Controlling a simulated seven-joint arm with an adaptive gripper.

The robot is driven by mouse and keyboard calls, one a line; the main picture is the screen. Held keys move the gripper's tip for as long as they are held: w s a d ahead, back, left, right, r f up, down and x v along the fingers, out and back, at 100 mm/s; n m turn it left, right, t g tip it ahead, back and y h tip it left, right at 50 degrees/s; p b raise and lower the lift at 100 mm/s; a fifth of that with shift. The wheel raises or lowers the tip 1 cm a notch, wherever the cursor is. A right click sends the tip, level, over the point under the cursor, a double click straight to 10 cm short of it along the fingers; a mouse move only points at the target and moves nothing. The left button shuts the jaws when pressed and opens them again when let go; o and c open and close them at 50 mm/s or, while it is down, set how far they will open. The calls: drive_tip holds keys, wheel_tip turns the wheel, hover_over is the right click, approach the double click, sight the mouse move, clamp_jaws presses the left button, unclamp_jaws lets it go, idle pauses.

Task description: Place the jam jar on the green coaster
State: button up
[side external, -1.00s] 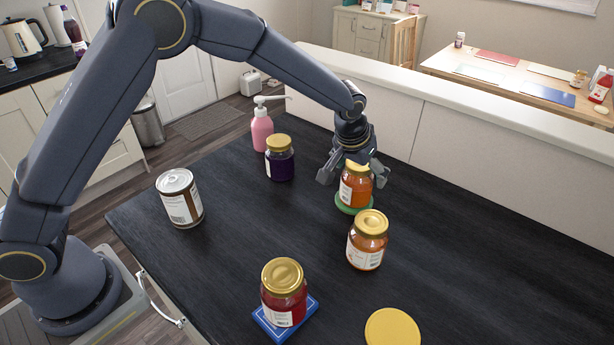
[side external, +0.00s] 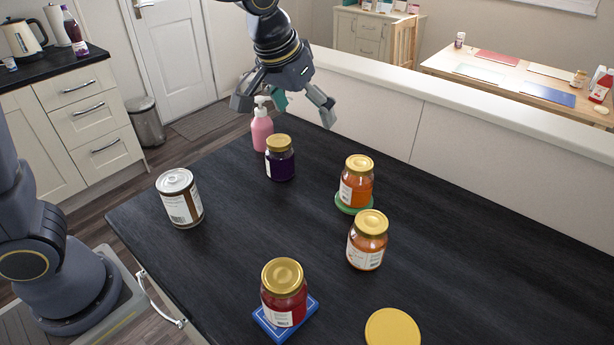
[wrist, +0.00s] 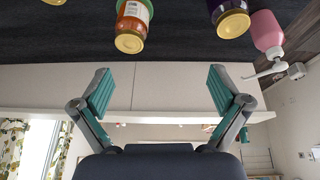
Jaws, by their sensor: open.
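An orange jam jar (side external: 357,183) with a gold lid stands upright on the green coaster (side external: 345,205). A second orange jar (side external: 367,242) stands on the bare counter in front of it. A red jar (side external: 284,295) stands on a blue coaster (side external: 270,325), and a dark purple jar (side external: 280,162) stands further back. My gripper (side external: 286,112) is open and empty, raised at the back of the counter, apart from every jar. In the wrist view its fingers (wrist: 158,92) are spread wide, and the jar on the coaster (wrist: 133,18) shows at the top.
A pink pump bottle (side external: 262,130) stands behind the purple jar, close to my gripper in the side view. A labelled can (side external: 180,199) is at the left, and a yellow disc (side external: 393,328) lies at the front. The counter's right side is clear.

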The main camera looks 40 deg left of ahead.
drive_tip(key=s+a, duration=0.5)
drive_tip(key=s, duration=0.6)
drive_tip(key=s+a+t, duration=0.1)
drive_tip(key=s+a, duration=0.4)
drive_tip(key=s, duration=0.6)
drive_tip(key=shift+s+r, duration=0.15)
drive_tip(key=shift+r, duration=0.1)
